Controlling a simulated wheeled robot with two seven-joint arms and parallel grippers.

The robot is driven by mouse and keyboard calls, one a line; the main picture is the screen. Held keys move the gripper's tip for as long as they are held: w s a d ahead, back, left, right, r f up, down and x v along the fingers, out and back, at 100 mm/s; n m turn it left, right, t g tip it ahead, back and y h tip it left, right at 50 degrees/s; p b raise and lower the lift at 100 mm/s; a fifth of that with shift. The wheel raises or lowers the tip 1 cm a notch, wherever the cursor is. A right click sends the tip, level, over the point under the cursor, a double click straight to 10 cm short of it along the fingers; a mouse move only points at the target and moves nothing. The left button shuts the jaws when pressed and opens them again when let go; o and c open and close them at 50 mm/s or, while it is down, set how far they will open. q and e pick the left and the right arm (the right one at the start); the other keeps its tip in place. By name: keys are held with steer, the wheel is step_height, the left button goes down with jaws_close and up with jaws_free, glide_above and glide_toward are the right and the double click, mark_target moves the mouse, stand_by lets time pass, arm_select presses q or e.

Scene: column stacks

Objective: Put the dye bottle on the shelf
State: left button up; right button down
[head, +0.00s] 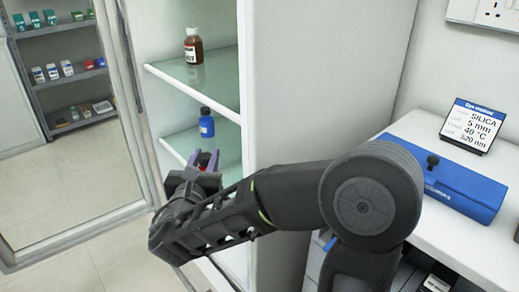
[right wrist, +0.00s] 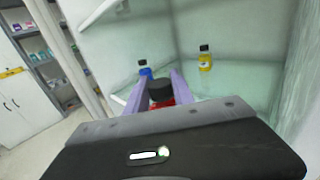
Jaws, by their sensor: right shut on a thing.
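My right gripper (head: 205,160) is in front of the cabinet's lower glass shelf (head: 228,150). In the right wrist view its two purple fingers are shut on a red bottle with a black cap (right wrist: 161,93). The bottle is mostly hidden behind the gripper body, so whether it touches the shelf cannot be told. A blue bottle (head: 206,124) with a dark cap stands on the lower shelf; it also shows in the right wrist view (right wrist: 145,72). A yellow bottle (right wrist: 205,62) stands farther right there. My left gripper is not in view.
A brown bottle (head: 193,48) stands on the upper glass shelf (head: 215,82). The open cabinet door (head: 122,60) is at left, the side panel (head: 247,80) at right. A bench with a blue case (head: 455,190) and sign (head: 472,126) stands at right.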

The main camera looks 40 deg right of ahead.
stand_by(0.3)
steer(key=b+x, duration=0.1)
steer(key=x, duration=1.6)
steer(key=shift+b, duration=0.4)
steer(key=f, duration=0.1)
steer(key=f+b, duration=0.1)
steer(key=f, duration=0.1)
steer(key=shift+w+d+f+b, duration=0.35)
steer(key=shift+w+d+f, duration=0.05)
steer(key=shift+r, duration=0.1)
